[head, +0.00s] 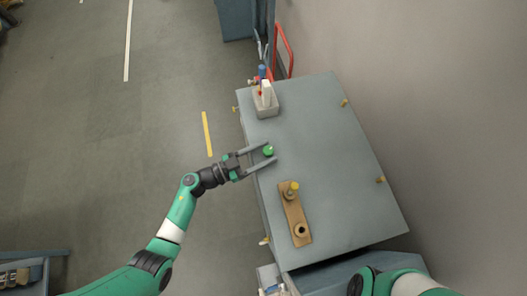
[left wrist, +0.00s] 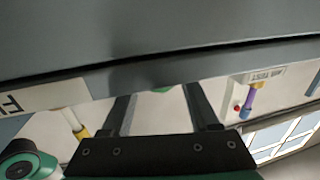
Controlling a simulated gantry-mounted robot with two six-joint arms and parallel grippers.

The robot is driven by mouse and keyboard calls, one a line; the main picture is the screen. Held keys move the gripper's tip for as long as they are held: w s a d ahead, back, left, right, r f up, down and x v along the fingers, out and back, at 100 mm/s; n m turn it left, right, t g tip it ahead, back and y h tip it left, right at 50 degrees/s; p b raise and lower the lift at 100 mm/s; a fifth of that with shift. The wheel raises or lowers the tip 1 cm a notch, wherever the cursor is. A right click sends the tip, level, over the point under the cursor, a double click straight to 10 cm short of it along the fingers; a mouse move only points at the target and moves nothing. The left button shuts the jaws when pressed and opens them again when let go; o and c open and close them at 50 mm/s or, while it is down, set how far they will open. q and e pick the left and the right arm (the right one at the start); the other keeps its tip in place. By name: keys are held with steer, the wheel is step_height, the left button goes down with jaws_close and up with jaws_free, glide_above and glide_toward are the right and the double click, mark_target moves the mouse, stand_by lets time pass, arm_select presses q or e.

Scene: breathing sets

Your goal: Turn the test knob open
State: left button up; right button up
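My left gripper (head: 272,153) is open over the left edge of the grey bench top, its fingers apart. A round green knob (head: 268,151) lies between the fingers near their tips; I cannot tell whether they touch it. In the left wrist view, a bit of green (left wrist: 162,89) shows between the two fingers. A white label (left wrist: 265,77) there, upside down, seems to read TEST. A purple and yellow stem (left wrist: 246,101) with a red dot stands beside it. I cannot tell for sure which part is the test knob. My right gripper is out of view.
The grey bench top (head: 330,150) has a small box (head: 266,106) with white, blue and red parts at its far left. A wooden block (head: 294,210) with a yellow knob (head: 294,186) lies nearer. The bench's right half is clear. A red frame (head: 286,48) stands behind.

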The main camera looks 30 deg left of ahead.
arm_select(q)
jaws_close()
steer(key=shift+s+d+n+t+y, duration=0.2)
steer(key=shift+n+t+y, duration=0.35)
steer(key=shift+y, duration=0.25)
steer(key=shift+n+t+y, duration=0.45)
steer(key=shift+n+y, duration=0.3)
steer(key=shift+y, duration=0.25)
steer(key=shift+n+y, duration=0.3)
steer(key=shift+y, duration=0.1)
steer(key=shift+w, duration=0.1)
steer(key=shift+o, duration=1.4)
jaws_free()
